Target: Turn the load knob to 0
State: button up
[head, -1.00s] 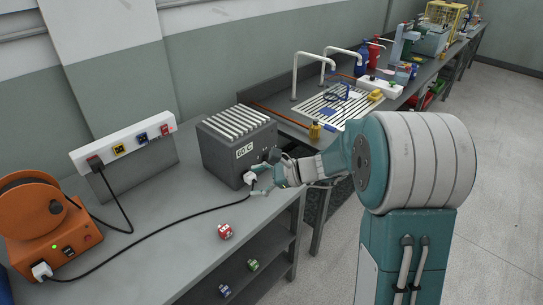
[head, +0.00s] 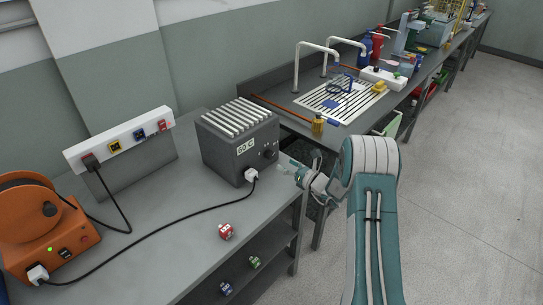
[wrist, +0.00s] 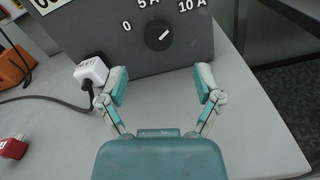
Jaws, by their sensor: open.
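The load knob (wrist: 159,37) is a round black dial on the front of a grey load box (wrist: 95,30). Its white pointer line slants up and right, towards the 10 A mark; the 0 mark is on its left and 5 A above. In the head view the knob (head: 269,154) shows on the box (head: 225,160), under a "60 C" label. My gripper (wrist: 160,75) is open and empty, its two fingers spread below the knob in the wrist view. In the head view my gripper (head: 288,170) is just right of the box, apart from the knob.
A white plug (wrist: 91,70) with a black cable sits in the box's front, near my left finger in the wrist view. A red block (head: 226,231) lies on the bench. An orange machine (head: 40,225) and a socket panel (head: 120,140) are at the left.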

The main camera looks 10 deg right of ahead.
aim_at(272, 156)
jog(key=x, duration=0.7)
jog(key=shift+a, duration=0.1)
jog(key=c, duration=1.2)
